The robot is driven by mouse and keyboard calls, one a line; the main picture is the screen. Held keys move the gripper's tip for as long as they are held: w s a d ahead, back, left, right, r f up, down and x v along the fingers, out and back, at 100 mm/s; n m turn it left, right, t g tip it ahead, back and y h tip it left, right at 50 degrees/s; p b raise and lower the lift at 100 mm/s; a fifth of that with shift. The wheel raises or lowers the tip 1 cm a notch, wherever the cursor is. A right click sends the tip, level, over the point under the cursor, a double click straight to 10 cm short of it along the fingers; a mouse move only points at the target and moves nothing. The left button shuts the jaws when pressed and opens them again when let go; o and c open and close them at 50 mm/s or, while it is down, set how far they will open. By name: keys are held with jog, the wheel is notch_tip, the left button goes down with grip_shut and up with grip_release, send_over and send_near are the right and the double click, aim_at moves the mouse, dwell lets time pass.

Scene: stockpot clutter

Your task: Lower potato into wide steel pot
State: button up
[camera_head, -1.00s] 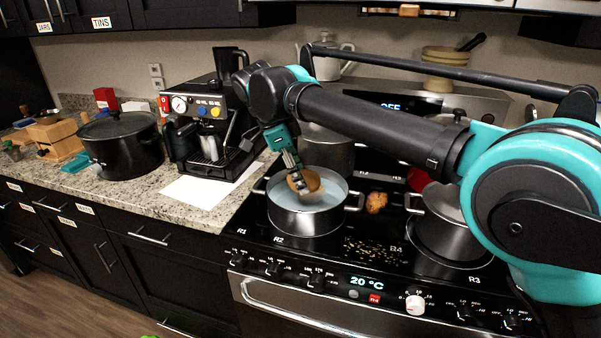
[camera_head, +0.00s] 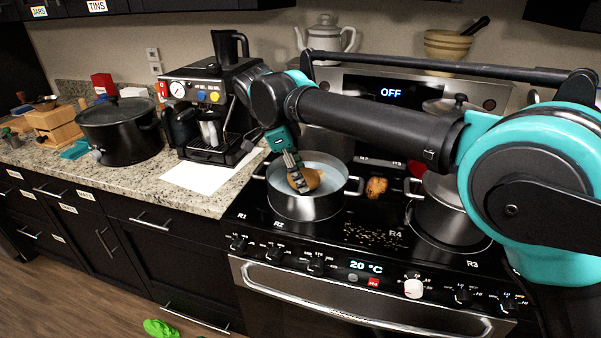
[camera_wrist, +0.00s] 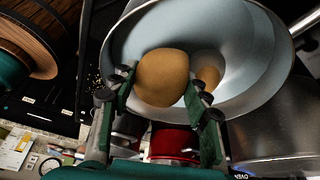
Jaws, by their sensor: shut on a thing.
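The wide steel pot (camera_head: 305,208) stands on the cooktop's left front burner, with a pale interior. Its pale inner wall (camera_wrist: 250,45) also fills much of the wrist view. My gripper (camera_head: 299,181) is shut on a brown potato (camera_head: 312,179), within the pot's opening in the head view. In the wrist view the potato (camera_wrist: 163,78) sits between the two green fingers. A smaller tan patch (camera_wrist: 208,75) shows beside it inside the pot; I cannot tell whether it is a reflection. Whether the held potato touches the bottom is not visible.
Another potato-like lump (camera_head: 376,187) lies on the cooktop right of the pot. A lidded steel pot (camera_head: 447,212) stands further right, partly behind my arm. Small crumbs (camera_head: 372,236) lie between them. A coffee machine (camera_head: 212,110) and a black pot (camera_head: 120,135) are on the left counter.

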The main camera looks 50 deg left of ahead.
jog(key=shift+f, duration=0.1)
dwell(0.7)
jog(key=o, duration=1.3)
jog(key=shift+o, duration=0.2)
jog(key=v, duration=1.2)
